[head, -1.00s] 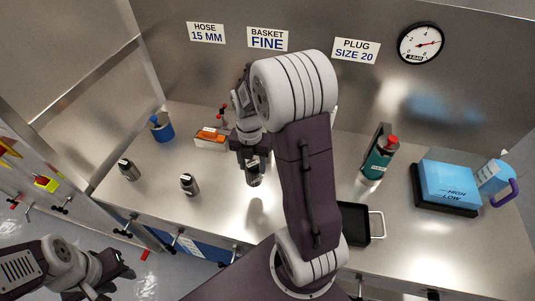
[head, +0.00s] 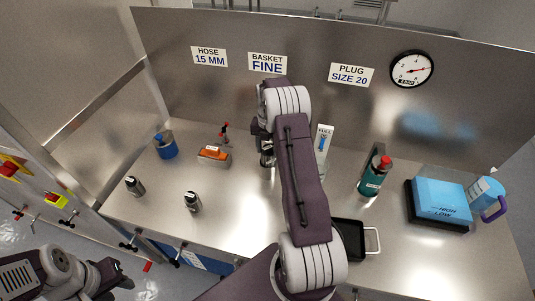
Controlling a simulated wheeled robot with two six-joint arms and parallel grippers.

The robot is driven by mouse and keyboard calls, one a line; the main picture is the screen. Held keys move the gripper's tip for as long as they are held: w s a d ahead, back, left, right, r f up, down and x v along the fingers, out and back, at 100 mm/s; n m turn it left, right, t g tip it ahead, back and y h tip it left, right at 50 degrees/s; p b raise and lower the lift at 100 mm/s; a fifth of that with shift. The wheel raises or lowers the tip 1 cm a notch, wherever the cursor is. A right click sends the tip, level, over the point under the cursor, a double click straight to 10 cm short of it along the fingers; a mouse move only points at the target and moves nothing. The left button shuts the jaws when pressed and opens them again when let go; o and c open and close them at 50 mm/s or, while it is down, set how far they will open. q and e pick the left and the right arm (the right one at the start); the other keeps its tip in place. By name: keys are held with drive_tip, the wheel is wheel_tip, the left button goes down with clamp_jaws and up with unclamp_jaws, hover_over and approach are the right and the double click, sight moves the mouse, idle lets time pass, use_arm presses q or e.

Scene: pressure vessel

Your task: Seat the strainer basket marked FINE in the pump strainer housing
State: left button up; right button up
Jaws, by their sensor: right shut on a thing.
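My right gripper (head: 267,150) is at the back middle of the bench, partly hidden by its own arm. It is shut on a small dark cylinder, probably a strainer basket, mostly hidden; its marking cannot be read. Two similar dark cylinders with pale labels stand on the bench at left: one (head: 135,186) further left, the other (head: 192,202) nearer the middle. Their labels are too small to read. I cannot pick out the pump strainer housing for certain; the arm hides part of the bench. My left gripper (head: 112,274) is low at left, off the bench, its jaw opening unclear.
A sign reading BASKET FINE (head: 267,63) is on the back wall. A blue container (head: 165,146) and an orange-topped box (head: 214,156) stand at back left. A teal red-capped bottle (head: 372,181), blue case (head: 441,201) and black tray (head: 350,240) are at right. The front-middle bench is clear.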

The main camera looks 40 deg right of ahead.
sight(268, 157)
drive_tip(key=shift+f, duration=0.75)
wheel_tip(268, 157, down, 3)
drive_tip(key=shift+p, duration=0.6)
drive_tip(key=shift+f, duration=0.3)
use_arm(q)
drive_tip(key=shift+r, duration=0.65)
drive_tip(key=shift+f, duration=0.2)
use_arm(e)
drive_tip(key=shift+f, duration=0.2)
